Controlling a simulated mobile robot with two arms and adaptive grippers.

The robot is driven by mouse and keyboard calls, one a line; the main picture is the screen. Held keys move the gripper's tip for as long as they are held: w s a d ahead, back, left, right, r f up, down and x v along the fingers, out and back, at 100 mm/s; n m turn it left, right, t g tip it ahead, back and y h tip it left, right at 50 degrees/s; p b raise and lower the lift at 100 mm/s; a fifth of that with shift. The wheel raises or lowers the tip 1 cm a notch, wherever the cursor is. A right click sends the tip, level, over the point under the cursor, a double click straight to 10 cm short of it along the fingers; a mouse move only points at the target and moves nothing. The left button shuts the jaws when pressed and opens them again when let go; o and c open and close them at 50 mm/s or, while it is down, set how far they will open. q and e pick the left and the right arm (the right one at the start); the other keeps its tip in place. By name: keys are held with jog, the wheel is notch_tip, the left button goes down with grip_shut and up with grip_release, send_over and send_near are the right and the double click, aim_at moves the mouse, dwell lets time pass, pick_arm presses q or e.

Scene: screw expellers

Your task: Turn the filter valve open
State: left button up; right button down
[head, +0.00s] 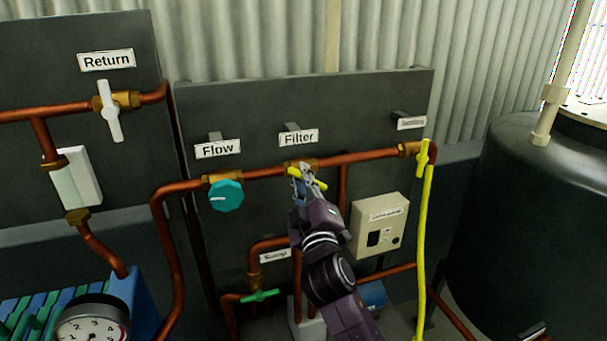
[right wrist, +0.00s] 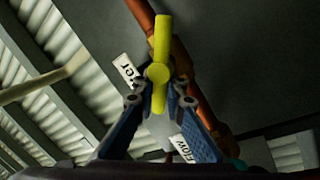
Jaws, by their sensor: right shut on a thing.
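The filter valve has a yellow lever handle (head: 293,171) on the copper pipe, under the Filter label (head: 298,138). My right gripper (head: 308,180) is on this handle, its arm reaching up from below. In the right wrist view the yellow handle (right wrist: 161,40) has a round hub, and its lower arm is between the two fingertips (right wrist: 159,97), which are shut on it. The handle lies at a slant to the pipe (right wrist: 185,60), neither clearly along it nor square across it. The fingers and wrist hide part of the valve in the head view. My left gripper is not in view.
A teal Flow knob (head: 226,195) is close on the left. A yellow lever (head: 423,158) with a yellow hose is on the right. A switch box (head: 379,224) and a green-handled valve (head: 260,296) are lower. A white-handled Return valve (head: 109,111) is far left.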

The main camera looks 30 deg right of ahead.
jog(key=n, duration=0.1)
jog(key=n+y, duration=0.1)
jog(key=n, duration=0.1)
jog(key=n+t, duration=0.1)
jog(key=shift+a+f+n+y, duration=0.1)
jog(key=shift+f+n+y, duration=0.2)
jog(key=shift+f, duration=0.05)
jog(key=shift+f+n+t+y+p, duration=0.15)
jog(key=shift+n+y+p, duration=0.2)
jog(key=shift+n, duration=0.85)
jog(key=shift+f+n+t+y+p, duration=0.15)
jog(key=shift+n+y+p, duration=0.15)
jog(key=shift+n, duration=0.9)
jog(key=c, duration=2)
grip_release()
jog(key=shift+o, duration=0.2)
jog(key=v, duration=1.2)
